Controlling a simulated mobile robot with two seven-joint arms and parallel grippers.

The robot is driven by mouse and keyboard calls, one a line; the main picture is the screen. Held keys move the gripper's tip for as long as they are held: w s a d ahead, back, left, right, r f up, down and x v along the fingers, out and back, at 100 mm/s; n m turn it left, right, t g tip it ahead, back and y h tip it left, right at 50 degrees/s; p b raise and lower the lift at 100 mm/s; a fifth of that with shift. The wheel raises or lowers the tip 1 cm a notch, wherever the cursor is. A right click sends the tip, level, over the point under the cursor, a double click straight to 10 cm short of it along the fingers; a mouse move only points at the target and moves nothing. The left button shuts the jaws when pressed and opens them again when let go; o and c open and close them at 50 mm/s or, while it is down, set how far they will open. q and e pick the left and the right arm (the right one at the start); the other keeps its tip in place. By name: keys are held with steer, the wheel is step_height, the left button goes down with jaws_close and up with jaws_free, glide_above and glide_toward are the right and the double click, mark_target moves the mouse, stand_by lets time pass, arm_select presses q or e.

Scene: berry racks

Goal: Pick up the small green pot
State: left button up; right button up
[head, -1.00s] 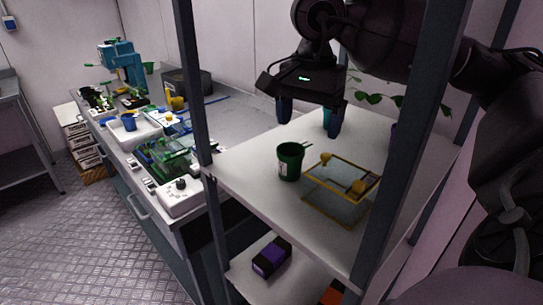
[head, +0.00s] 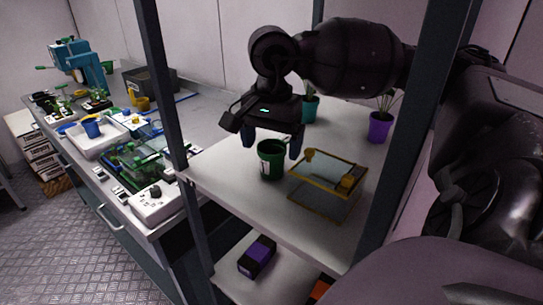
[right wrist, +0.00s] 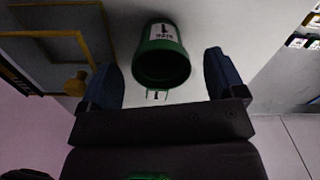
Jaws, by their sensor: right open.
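The small green pot (head: 270,161) stands upright on the white rack shelf, with a white label on its side. In the right wrist view the pot (right wrist: 162,62) shows its open mouth, the label and a small green tag at its rim. My right gripper (head: 273,143) is open above the pot, its blue fingertips apart on either side of the rim in the head view. In the right wrist view the pot lies between and just beyond the fingers; I cannot tell whether they touch it. My left gripper does not show.
A yellow-framed glass box (head: 327,186) stands close right of the pot. A teal pot (head: 309,108) and a purple pot (head: 379,127) with plants stand behind. Rack posts (head: 160,90) flank the shelf. A purple box (head: 257,257) lies on the lower shelf.

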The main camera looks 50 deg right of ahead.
mark_target(272, 153)
steer(key=shift+w+d+f, duration=0.1)
steer(key=shift+f, duration=1.8)
steer(key=shift+c, duration=0.4)
steer(key=c, duration=0.9)
